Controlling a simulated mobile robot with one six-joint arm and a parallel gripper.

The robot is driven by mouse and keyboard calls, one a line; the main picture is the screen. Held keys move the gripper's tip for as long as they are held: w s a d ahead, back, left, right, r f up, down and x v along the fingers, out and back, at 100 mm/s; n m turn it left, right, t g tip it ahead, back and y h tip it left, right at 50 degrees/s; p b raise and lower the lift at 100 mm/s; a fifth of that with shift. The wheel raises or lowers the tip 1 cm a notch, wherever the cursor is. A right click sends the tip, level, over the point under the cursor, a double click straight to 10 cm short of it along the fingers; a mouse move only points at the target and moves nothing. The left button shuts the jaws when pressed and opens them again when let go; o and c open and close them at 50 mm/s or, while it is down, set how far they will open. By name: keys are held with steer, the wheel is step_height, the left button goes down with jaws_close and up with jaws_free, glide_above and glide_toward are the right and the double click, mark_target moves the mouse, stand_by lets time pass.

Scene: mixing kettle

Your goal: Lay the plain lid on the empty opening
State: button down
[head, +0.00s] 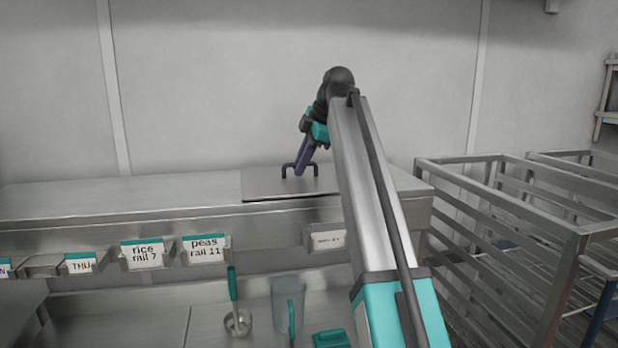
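A flat steel lid (265,183) with a dark arched handle (316,170) is on or just above the right part of the steel counter top (120,200). A dark line runs under its front edge; I cannot tell whether it rests flat. The lid's right part is hidden behind my arm. No empty opening shows.
Label holders reading "rice rail 7" (142,254) and "peas rail 11" (206,249) hang along the counter front. Below are a teal-handled ladle (234,290) and a clear container (289,300). A metal rack (500,230) stands at the right. The counter's left top is clear.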

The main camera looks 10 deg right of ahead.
steer(key=shift+f, duration=0.2)
steer(key=shift+w+r+p, duration=0.3)
steer(key=shift+r+p, duration=0.15)
steer(key=shift+r, duration=0.25)
steer(key=shift+s+r, duration=0.15)
steer(key=shift+r, duration=0.6)
steer(key=shift+r+p, duration=0.65)
steer(key=shift+r, duration=0.45)
steer(key=shift+s+f, duration=0.1)
